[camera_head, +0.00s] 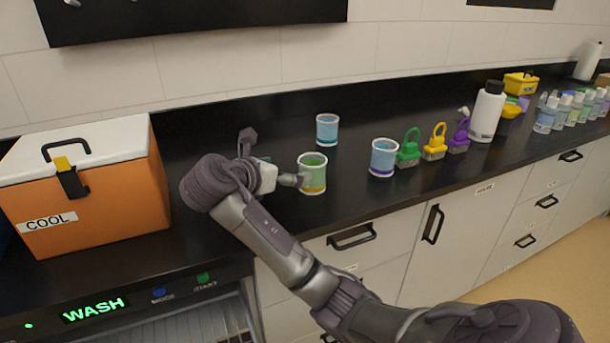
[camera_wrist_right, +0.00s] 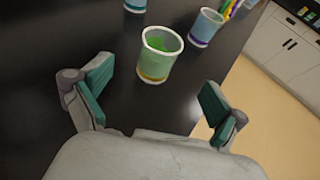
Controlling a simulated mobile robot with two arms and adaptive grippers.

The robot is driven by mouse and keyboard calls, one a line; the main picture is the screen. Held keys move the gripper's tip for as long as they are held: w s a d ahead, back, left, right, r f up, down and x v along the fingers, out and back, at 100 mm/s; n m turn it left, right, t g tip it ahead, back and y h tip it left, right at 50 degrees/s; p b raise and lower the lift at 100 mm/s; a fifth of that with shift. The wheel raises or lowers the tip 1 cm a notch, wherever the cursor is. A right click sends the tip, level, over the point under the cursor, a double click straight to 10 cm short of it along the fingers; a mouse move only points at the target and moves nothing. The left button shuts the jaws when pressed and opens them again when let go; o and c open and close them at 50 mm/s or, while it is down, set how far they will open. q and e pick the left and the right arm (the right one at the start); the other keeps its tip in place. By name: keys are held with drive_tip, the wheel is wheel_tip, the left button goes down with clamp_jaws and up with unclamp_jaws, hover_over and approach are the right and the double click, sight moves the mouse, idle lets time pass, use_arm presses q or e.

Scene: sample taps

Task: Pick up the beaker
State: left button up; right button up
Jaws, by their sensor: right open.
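A beaker with green contents and a yellow base band (camera_head: 312,174) stands upright on the black counter. In the right wrist view this green beaker (camera_wrist_right: 158,57) is ahead of my open fingers, nearer the left finger, and not between the fingertips. A beaker with a teal band (camera_head: 327,129) stands behind it, and one with a purple band (camera_head: 383,158) stands to its right. In the wrist view the teal-banded beaker (camera_wrist_right: 135,5) and purple-banded beaker (camera_wrist_right: 205,27) also show. My right gripper (camera_head: 276,174) is open and empty, left of the green beaker. My left gripper is out of view.
An orange cooler (camera_head: 100,200) with a white lid stands at the left. Green (camera_head: 409,149), yellow (camera_head: 435,143) and purple (camera_head: 459,137) padlock-shaped items and a white bottle (camera_head: 487,112) stand to the right. Cabinets and a washer lie below the counter edge.

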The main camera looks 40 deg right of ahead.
sight(305, 167)
drive_tip(key=x, duration=0.6)
drive_tip(key=shift+s+d, duration=0.1)
drive_tip(key=shift+s, duration=0.05)
drive_tip(key=shift+d+f, duration=0.25)
drive_tip(key=shift+d, duration=0.2)
drive_tip(key=x, duration=0.3)
drive_tip(key=shift+w+d+f+b, duration=0.1)
drive_tip(key=shift+w+d+b, duration=0.15)
drive_tip(key=shift+d+b, duration=0.1)
drive_tip(key=shift+w+d+f, duration=0.15)
drive_tip(key=shift+d+f, duration=0.05)
drive_tip(key=shift+d, duration=0.2)
drive_tip(key=shift+c, duration=0.9)
drive_tip(key=c, duration=0.9)
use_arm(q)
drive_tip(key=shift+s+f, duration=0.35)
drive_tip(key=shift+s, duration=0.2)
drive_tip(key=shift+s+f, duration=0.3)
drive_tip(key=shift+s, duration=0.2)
use_arm(e)
drive_tip(key=shift+r, duration=0.15)
